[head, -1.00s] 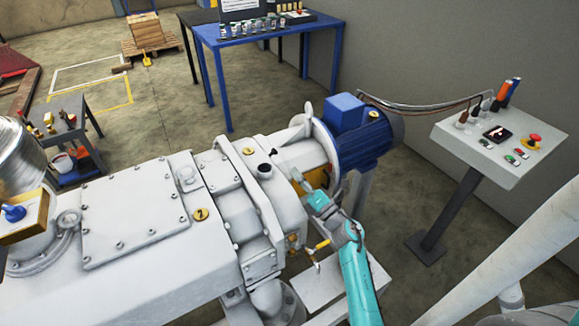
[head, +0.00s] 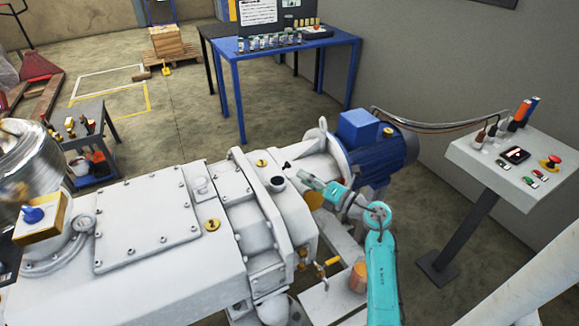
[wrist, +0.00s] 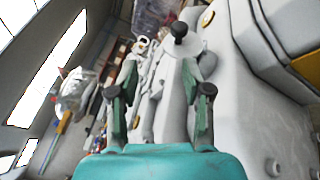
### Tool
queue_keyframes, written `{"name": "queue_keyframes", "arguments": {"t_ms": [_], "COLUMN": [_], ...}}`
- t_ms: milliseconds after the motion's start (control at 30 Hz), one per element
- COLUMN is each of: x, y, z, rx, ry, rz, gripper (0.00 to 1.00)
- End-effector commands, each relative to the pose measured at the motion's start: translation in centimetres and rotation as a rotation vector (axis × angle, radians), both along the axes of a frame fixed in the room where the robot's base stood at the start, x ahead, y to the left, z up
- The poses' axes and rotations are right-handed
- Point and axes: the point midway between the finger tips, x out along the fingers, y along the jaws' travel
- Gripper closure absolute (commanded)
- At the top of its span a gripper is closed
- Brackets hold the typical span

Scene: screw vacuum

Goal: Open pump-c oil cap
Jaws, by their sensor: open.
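The pump (head: 150,225) is a large white machine. On its right end a short white neck carries a dark round top, likely the oil cap (head: 277,180); a small black piece (head: 287,165) stands just behind it. My teal gripper (head: 308,183) is just right of the neck, apart from it and empty. In the wrist view the gripper (wrist: 162,62) has its two fingers spread. A black round knob (wrist: 179,31) on a white base shows beyond the fingertips, nearer the right one. I cannot tell which pump is pump-c.
A blue motor (head: 380,155) is behind the arm. A control stand (head: 510,160) is at right. A yellow valve handle (head: 332,261) and an orange cup (head: 357,278) are below the gripper. A blue table (head: 290,45) and a tool cart (head: 88,140) stand farther back.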

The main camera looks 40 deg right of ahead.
Motion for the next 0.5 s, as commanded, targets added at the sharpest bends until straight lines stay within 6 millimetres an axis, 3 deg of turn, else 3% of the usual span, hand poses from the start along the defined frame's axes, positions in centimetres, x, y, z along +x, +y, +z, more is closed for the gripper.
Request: {"name": "queue_keyframes", "arguments": {"t_ms": [300,500], "x": [-0.7,0.8], "y": [-2.2,-2.2], "z": [0.6,0.3], "rx": [0.043,0.047], "ry": [0.197,0.205], "rz": [-0.067,-0.068], "gripper": [0.51,0.51]}}
